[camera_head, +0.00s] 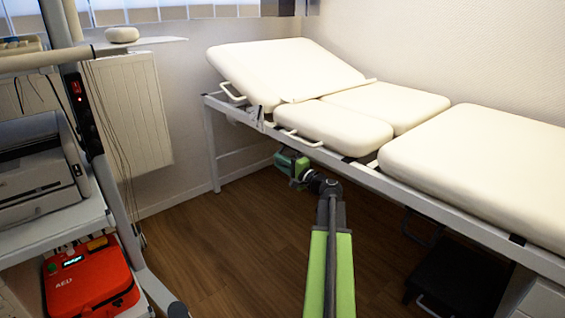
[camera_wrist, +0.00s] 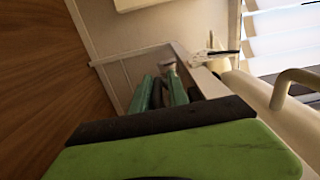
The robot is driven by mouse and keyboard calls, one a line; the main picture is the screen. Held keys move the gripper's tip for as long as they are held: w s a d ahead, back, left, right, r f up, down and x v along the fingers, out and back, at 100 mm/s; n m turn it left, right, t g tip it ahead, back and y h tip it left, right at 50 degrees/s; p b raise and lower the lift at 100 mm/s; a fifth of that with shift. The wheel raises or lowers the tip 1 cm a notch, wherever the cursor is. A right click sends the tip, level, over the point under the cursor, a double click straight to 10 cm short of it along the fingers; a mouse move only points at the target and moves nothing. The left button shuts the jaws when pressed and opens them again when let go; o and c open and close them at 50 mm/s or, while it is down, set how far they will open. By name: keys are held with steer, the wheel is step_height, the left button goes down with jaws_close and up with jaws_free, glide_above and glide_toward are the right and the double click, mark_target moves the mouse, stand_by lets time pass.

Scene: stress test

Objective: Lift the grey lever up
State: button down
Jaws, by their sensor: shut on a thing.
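My gripper (camera_head: 287,162) is at the end of my green arm, just under the near edge of the examination couch (camera_head: 248,123), below its raised backrest section. The grey lever (camera_wrist: 168,66) shows as a small pale end at the fingertips; the rest is hidden by the fingers. In the head view my gripper hides the lever. How far the lever is tilted cannot be told.
A white handle (camera_head: 300,138) sticks out from the couch edge close above my gripper. A black step stool (camera_head: 455,280) stands under the couch at right. A trolley with a red AED case (camera_head: 88,280) is at left. Wooden floor (camera_head: 235,240) is clear between.

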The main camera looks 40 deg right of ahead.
steer(key=shift+r+m, duration=0.15)
steer(key=shift+m, duration=0.25)
stand_by(0.5)
steer(key=c, duration=1.5)
jaws_free()
steer(key=shift+o, duration=0.2)
steer(key=shift+s+a, duration=0.1)
